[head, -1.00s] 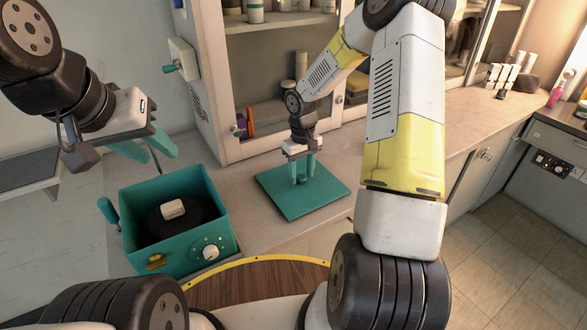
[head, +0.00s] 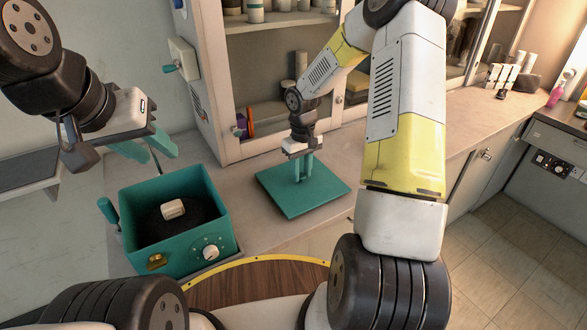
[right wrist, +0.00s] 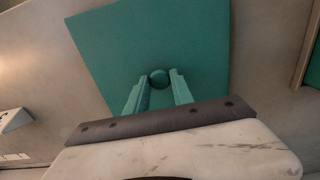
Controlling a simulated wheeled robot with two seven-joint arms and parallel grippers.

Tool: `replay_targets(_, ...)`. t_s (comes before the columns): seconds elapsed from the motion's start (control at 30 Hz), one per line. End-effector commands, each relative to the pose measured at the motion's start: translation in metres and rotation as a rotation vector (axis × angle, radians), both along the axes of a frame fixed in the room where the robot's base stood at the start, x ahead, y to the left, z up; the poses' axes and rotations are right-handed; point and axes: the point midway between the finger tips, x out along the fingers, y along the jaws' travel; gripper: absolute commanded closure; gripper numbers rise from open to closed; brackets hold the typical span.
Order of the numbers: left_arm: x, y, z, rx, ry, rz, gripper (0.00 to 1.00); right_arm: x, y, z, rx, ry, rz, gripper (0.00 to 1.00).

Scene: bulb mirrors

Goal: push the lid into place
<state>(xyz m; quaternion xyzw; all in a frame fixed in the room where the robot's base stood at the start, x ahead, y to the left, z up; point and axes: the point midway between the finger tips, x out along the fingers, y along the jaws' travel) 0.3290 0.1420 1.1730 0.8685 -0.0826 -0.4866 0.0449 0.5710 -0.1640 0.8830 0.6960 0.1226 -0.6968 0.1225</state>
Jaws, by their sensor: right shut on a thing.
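The lid (head: 325,197) is a flat teal square lying on the counter to the right of the box; it also shows in the right wrist view (right wrist: 195,50). My right gripper (head: 303,178) is over the lid, its fingers shut on the small round knob (right wrist: 159,77) at the lid's middle. The teal box (head: 220,217) stands open on the counter, with a dark round inside and a small white block (head: 173,208) in it. My left gripper (head: 145,148) is in the air above and behind the box; its fingers look apart with nothing between them.
A glass-fronted cabinet (head: 215,80) stands behind the lid. A wall box with a teal lever (head: 182,62) is on the left. A round wooden surface with a yellow rim (head: 265,285) lies in front.

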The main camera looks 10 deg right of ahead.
Motion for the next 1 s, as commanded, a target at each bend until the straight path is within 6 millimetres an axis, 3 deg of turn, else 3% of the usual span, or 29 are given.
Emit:
replay_targets(0.6, 0.0, 0.0, 0.0, 0.0, 0.0, 0.0, 0.64, 0.001, 0.0, 0.049, -0.001, -0.003, 0.0, 1.0)
replay_targets(0.93, 0.0, 0.0, 0.0, 0.0, 0.0, 0.0, 0.64, 0.0, 0.0, 0.052, 0.0, -0.001, 0.0, 1.0)
replay_targets(0.97, 0.0, 0.0, 0.0, 0.0, 0.0, 0.0, 0.64, 0.0, 0.0, 0.052, 0.0, -0.001, 0.0, 0.78)
replay_targets(1.0, 0.0, 0.0, 0.0, 0.0, 0.0, 0.0, 0.64, 0.0, 0.0, 0.052, 0.0, -0.001, 0.0, 0.85)
